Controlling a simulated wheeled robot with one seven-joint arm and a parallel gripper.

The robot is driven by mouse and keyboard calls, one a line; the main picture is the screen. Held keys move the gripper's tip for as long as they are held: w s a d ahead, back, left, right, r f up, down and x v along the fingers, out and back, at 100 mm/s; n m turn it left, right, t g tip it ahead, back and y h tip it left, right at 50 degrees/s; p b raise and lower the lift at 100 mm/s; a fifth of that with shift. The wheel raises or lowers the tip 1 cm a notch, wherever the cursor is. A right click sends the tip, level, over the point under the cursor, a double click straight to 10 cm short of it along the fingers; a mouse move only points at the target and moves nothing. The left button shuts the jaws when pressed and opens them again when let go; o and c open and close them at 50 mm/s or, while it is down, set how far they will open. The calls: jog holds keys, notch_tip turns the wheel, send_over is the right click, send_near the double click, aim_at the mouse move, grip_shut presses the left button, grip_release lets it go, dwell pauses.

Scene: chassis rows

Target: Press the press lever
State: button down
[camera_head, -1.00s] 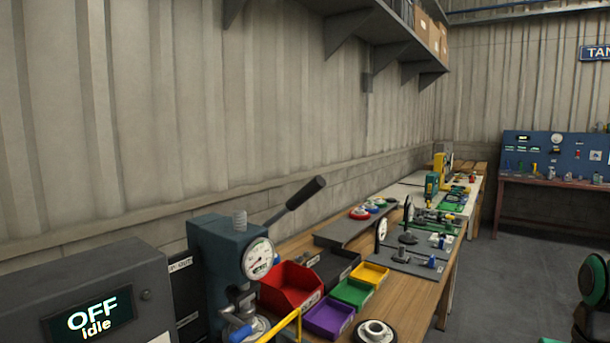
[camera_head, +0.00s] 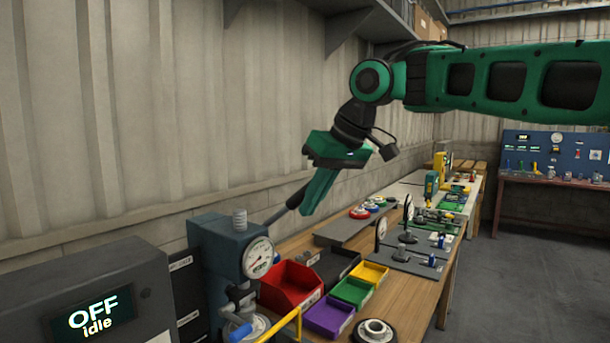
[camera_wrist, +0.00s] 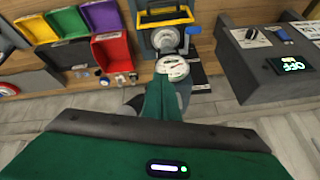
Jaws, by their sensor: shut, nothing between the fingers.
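The press (camera_head: 212,248) is a dark teal block with a round white gauge (camera_head: 258,257), at the lower left of the head view. Its press lever (camera_head: 277,216) slants up and right from behind the block. My gripper (camera_head: 303,211) is shut and empty, its green fingers angled down over the lever's dark handle and hiding most of it. I cannot tell whether they touch. In the wrist view the shut fingers (camera_wrist: 165,95) point toward the gauge (camera_wrist: 172,68) and cover part of the press.
A grey control box (camera_head: 85,300) reading "OFF Idle" stands left of the press. Red (camera_head: 290,285), purple (camera_head: 328,316), green and yellow bins sit on the wooden bench to its right. The wall is behind, and a shelf (camera_head: 350,30) overhangs above.

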jog(key=w+r+n, duration=0.1)
jog(key=r+n, duration=0.1)
jog(key=r, duration=0.6)
jog(key=w+d+r+n+t, duration=0.1)
jog(key=w+r+n, duration=0.1)
jog(key=r, duration=0.6)
jog(key=shift+n, duration=0.6)
jog(key=shift+w, duration=0.15)
